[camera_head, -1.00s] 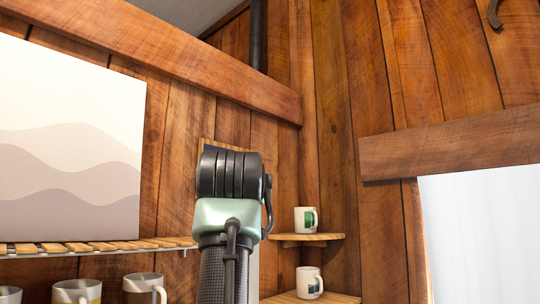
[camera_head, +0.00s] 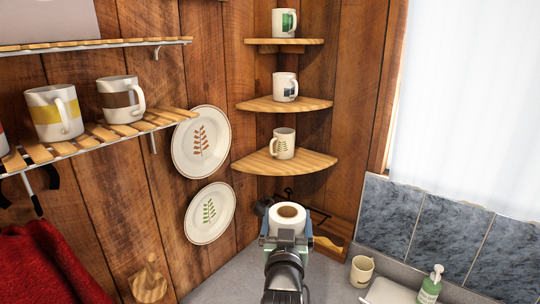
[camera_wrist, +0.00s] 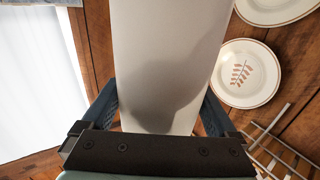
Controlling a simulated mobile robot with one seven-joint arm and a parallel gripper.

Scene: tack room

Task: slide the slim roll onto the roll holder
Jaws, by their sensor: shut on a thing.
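A white paper roll (camera_head: 287,227) with a brown core stands in my gripper (camera_head: 287,240), its open end facing up in the head view. The wrist view shows its long white side (camera_wrist: 170,55) between the two blue fingers of my gripper (camera_wrist: 160,112), which are shut on it. A wooden piece with a broad base and a knobbed upright (camera_head: 149,280) is at the lower left of the head view, apart from the roll. It may be the roll holder; I cannot tell for sure. My arm hides the counter below the gripper.
Corner shelves (camera_head: 286,161) with mugs rise behind the roll. Two plates (camera_head: 209,213) hang on the wood wall. Left are a slatted shelf (camera_head: 95,136) and red cloth (camera_head: 45,265). A wooden rack with black metal parts (camera_head: 330,232), a mug (camera_head: 362,271) and a soap bottle (camera_head: 430,286) are right.

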